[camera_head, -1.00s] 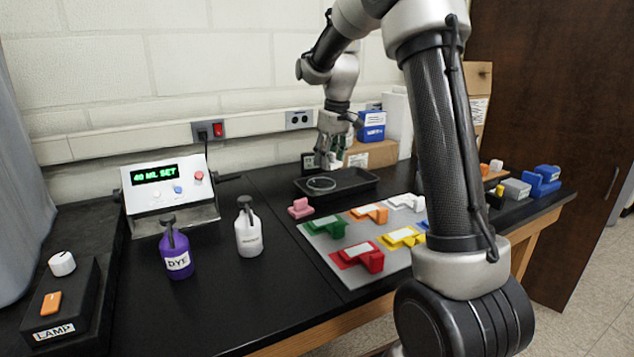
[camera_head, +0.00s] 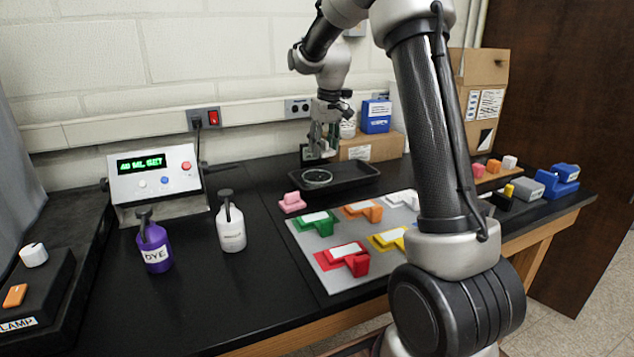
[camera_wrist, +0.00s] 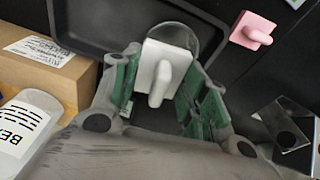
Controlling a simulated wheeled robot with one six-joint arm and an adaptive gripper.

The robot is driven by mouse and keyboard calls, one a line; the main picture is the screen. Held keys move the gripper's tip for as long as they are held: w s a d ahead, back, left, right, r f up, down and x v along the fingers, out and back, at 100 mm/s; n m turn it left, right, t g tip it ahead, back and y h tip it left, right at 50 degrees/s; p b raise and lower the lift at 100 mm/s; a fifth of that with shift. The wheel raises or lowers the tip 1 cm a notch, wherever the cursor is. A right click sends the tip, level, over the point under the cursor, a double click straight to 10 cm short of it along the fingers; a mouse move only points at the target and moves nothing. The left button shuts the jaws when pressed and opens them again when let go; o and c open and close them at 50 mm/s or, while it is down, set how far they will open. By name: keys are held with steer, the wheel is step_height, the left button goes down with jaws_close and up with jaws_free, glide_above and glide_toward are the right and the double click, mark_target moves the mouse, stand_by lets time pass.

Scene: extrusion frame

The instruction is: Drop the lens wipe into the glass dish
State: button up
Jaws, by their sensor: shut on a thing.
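The lens wipe, a white square piece with a raised grip (camera_wrist: 165,68), is between the green finger pads of my gripper (camera_wrist: 160,92) in the wrist view. My gripper is shut on it. The clear round glass dish (camera_wrist: 188,34) shows partly behind the white piece, which hides much of it. In the head view the dish (camera_head: 317,177) lies in a black tray (camera_head: 350,180). My gripper (camera_head: 318,152) is just above the dish there, pointing down. The gap between the white piece and the dish is hard to judge.
A cardboard box (camera_head: 378,147) with a blue box (camera_head: 376,117) stands behind the tray. A white bottle (camera_head: 231,228) and a purple bottle (camera_head: 155,248) stand to the left.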

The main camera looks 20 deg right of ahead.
steer(key=shift+f, duration=1.25)
steer(key=o, duration=1.1)
steer(key=shift+c, duration=0.2)
steer(key=r, duration=0.4)
steer(key=s+r, duration=0.1)
steer(key=r, duration=0.7)
steer(key=shift+s+d, duration=0.15)
steer(key=shift+s, duration=0.25)
